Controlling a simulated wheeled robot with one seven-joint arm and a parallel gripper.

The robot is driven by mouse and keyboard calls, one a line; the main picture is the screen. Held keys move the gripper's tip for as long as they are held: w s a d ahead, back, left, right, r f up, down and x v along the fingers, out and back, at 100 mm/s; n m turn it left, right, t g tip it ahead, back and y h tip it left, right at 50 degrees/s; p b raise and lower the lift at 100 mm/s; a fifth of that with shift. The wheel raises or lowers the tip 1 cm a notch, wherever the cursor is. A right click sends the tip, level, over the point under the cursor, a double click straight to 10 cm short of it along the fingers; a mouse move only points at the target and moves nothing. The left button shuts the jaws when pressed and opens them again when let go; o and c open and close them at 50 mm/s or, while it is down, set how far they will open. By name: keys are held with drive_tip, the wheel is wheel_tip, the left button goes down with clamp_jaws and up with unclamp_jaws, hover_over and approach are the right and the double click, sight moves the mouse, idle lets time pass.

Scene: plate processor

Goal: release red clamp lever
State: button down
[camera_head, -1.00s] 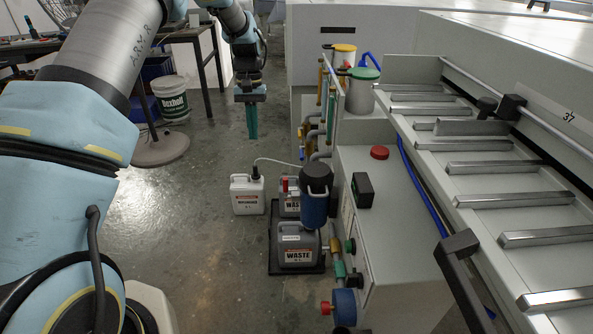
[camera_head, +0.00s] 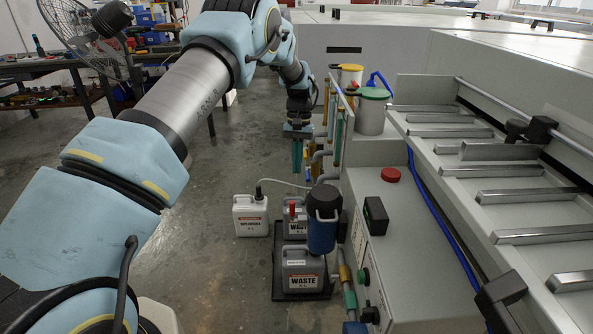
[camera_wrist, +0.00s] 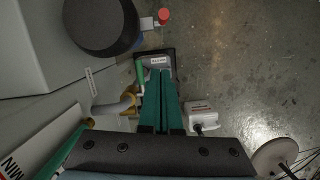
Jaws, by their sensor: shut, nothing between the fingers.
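The red clamp lever (camera_head: 292,210) stands upright just left of the blue canister (camera_head: 322,234) with the black cap. In the wrist view the red lever end (camera_wrist: 164,15) shows at the top, beside the round black cap (camera_wrist: 100,22). My gripper (camera_head: 297,170) points down with its teal fingers shut and empty. It hangs behind and above the lever in the head view, apart from it. In the wrist view the fingertips (camera_wrist: 161,74) lie below the lever, with a clear gap between. The lever's base is partly hidden by the canister.
Grey waste containers (camera_head: 301,273) sit in a black tray beside the machine. A white jug (camera_head: 251,216) with a hose stands to their left. Pipes and tubes line the machine's side (camera_head: 380,225), near my gripper. The floor at left is open.

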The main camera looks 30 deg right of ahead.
sight(292, 211)
drive_tip(key=s+a+f+p, duration=0.2)
drive_tip(key=s+a+f, duration=0.1)
drive_tip(key=f, duration=0.4)
drive_tip(key=shift+s+a+f, duration=0.25)
drive_tip(key=shift+s+f, duration=0.05)
drive_tip(key=shift+s, duration=0.6)
drive_tip(key=shift+s+t, duration=0.2)
drive_tip(key=shift+t, duration=0.1)
